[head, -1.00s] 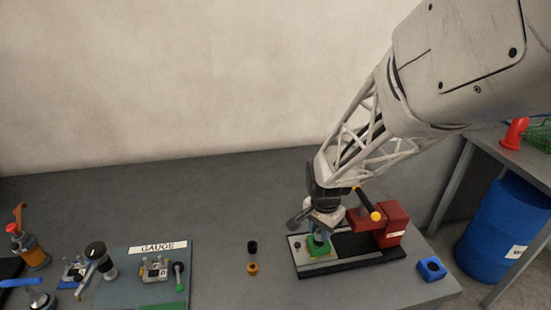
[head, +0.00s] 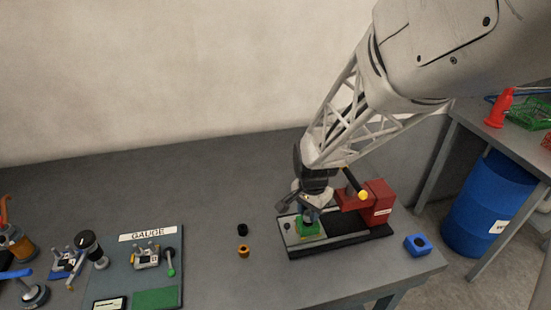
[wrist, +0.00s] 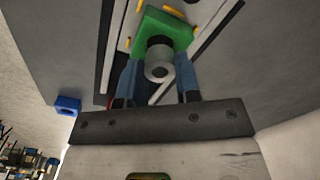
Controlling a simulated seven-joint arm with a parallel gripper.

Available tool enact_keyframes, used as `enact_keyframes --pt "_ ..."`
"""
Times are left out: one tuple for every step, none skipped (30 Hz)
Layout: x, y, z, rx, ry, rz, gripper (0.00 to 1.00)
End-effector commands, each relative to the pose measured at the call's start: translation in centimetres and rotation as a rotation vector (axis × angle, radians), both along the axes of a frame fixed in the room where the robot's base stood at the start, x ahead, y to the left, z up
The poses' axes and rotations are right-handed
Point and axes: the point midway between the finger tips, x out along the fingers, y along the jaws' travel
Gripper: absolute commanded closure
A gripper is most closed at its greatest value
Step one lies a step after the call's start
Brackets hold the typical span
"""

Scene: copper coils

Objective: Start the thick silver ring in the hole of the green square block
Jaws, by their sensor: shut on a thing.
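The green square block (head: 309,231) sits on the light plate of a black-based fixture near the bench's front right. It also shows in the wrist view (wrist: 180,33), with a dark round area at its middle. My gripper (head: 308,217) points down over the block. In the wrist view its two blue fingers (wrist: 158,80) are shut on the thick silver ring (wrist: 158,63). The ring lines up closely with the dark round area. I cannot tell whether its far end is inside the hole or just above it. In the head view the fingers hide the ring.
A red block (head: 378,200) and a yellow-tipped black handle (head: 357,187) stand close right of my gripper. A blue holed block (head: 417,245) lies further right. Small black (head: 242,230) and orange (head: 243,251) pieces and the gauge board (head: 140,275) are left.

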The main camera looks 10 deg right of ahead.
Motion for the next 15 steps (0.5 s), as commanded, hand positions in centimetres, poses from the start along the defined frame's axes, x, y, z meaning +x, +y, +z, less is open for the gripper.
enact_keyframes --pt "0.0 0.0 0.01 0.0 0.0 0.0 0.96" --pt "0.0 0.0 0.01 0.0 0.0 0.0 0.96" --pt "0.0 0.0 0.0 0.0 0.0 0.0 0.96" --pt "0.0 0.0 -0.01 0.0 0.0 0.0 0.96" --pt "0.0 0.0 -0.02 0.0 0.0 0.0 0.96" --pt "0.0 0.0 -0.05 0.0 0.0 0.0 0.96" --pt "0.0 0.0 -0.07 0.0 0.0 0.0 0.96" --pt "0.0 0.0 -0.1 0.0 0.0 0.0 0.96" --pt "0.0 0.0 -0.15 0.0 0.0 0.0 0.96" --pt "0.0 0.0 -0.2 0.0 0.0 0.0 0.96" --pt "0.0 0.0 -0.25 0.0 0.0 0.0 0.96" --pt "0.0 0.0 -0.32 0.0 0.0 0.0 0.96" --pt "0.0 0.0 -0.37 0.0 0.0 0.0 0.96" --pt "0.0 0.0 -0.43 0.0 0.0 0.0 0.96" --pt "0.0 0.0 -0.5 0.0 0.0 0.0 0.96"
